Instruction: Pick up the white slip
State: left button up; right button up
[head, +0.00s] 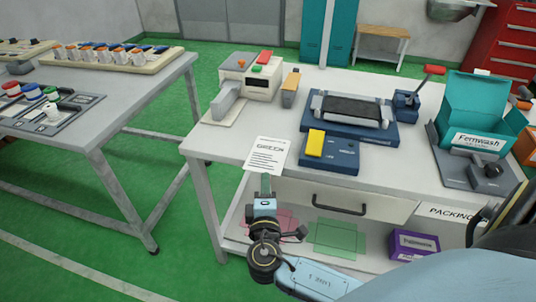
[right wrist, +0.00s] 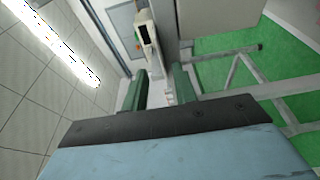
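The white slip (head: 265,156), printed with "GREEN", lies at the front left edge of the worktable, its near end reaching the edge. My right gripper (head: 265,184) is just in front of that end, over the lower shelf. In the right wrist view its two green fingers (right wrist: 157,92) stand apart with a gap between them. I cannot make out the slip clearly there, nor tell whether a finger touches it. My left gripper is not in view.
The worktable (head: 222,147) carries a cream machine (head: 262,77), a blue device with a yellow block (head: 316,143), a black-topped blue fixture (head: 350,108) and a teal box (head: 485,110). A purple box (head: 413,245) stands below. Another table (head: 120,105) is at left.

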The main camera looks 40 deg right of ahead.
aim_at(268, 154)
jog(key=x, duration=0.5)
jog(key=shift+s+d+f, duration=0.1)
jog(key=shift+d+f, duration=0.05)
jog(key=shift+d, duration=0.05)
jog(key=c, duration=0.6)
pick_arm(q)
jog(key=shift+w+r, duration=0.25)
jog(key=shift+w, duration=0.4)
pick_arm(e)
grip_shut()
